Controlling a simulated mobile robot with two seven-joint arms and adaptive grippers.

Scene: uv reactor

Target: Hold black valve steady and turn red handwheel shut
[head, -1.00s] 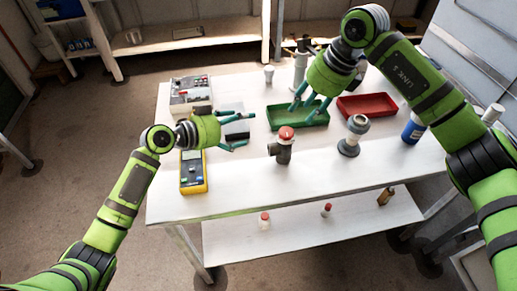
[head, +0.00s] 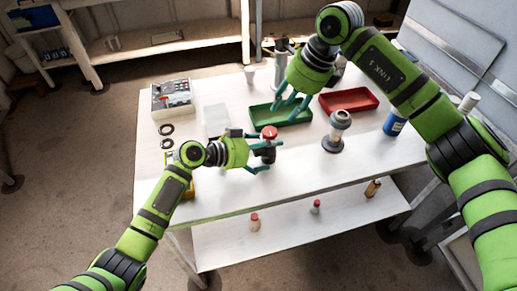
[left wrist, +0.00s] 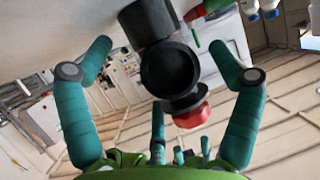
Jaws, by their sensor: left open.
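The black valve (head: 268,155) stands upright on the white table, with the red handwheel (head: 269,132) on top. My left gripper (head: 262,156) is open, its fingers on either side of the valve. In the left wrist view the valve's round open end (left wrist: 170,68) faces the camera between the spread fingers, and the red handwheel (left wrist: 192,115) shows below it. I cannot tell whether a finger touches the valve; I see a gap on the left side. My right gripper (head: 291,105) is open and empty, above the green tray, behind and right of the valve.
The green tray (head: 262,118) and red tray (head: 348,100) lie behind the valve. A grey flanged fitting (head: 337,132) stands to its right, with a blue bottle (head: 394,124) farther right. A control box (head: 172,97) and dark rings (head: 166,136) are left. The table front is clear.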

